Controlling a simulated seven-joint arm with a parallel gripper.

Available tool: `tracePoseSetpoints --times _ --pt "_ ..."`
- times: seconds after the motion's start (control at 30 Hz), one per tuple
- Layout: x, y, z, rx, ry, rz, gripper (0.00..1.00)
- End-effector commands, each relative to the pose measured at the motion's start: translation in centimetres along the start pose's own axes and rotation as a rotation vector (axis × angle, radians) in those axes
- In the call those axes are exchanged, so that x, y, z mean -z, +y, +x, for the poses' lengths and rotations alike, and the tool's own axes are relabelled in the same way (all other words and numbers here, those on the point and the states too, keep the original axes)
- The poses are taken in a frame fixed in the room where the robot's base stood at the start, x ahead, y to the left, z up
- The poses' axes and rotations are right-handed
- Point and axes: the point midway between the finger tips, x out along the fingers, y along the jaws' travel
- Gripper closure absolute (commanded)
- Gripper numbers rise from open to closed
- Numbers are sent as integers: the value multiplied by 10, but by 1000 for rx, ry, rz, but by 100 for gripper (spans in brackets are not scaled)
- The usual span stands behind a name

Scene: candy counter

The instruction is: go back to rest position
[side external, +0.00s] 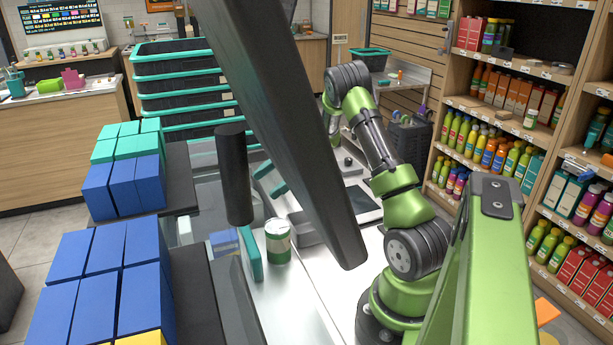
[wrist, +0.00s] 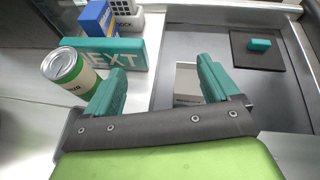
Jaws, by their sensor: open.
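My gripper (wrist: 161,68) is open in the wrist view, with its two teal fingers apart and nothing held between them. It also shows in the side external view (side external: 270,179), where a large dark beam hides part of it and of my arm. A green and white can (wrist: 70,70) stands left of the fingers, apart from them. It also shows in the side external view (side external: 278,242). A pale rectangular item (wrist: 187,78) shows beyond the gap between the fingers.
A teal NEXT bar (wrist: 128,54) and a blue box (wrist: 97,18) lie near the can. A black pad (wrist: 278,62) holds a small teal piece. Blue boxes (side external: 88,290) line the left. Stacked baskets (side external: 178,50) stand behind. Stocked shelves (side external: 500,103) stand right.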

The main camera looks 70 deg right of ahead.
Motion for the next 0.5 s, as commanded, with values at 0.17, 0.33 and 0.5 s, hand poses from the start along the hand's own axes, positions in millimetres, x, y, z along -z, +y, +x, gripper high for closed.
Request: tracePoseSetpoints --times 0.17,0.33,0.5 --pt "-80 52 28 -194 168 -264 12" --pt "-127 112 41 -345 324 -544 12" --pt "-156 170 42 -452 469 -861 12"
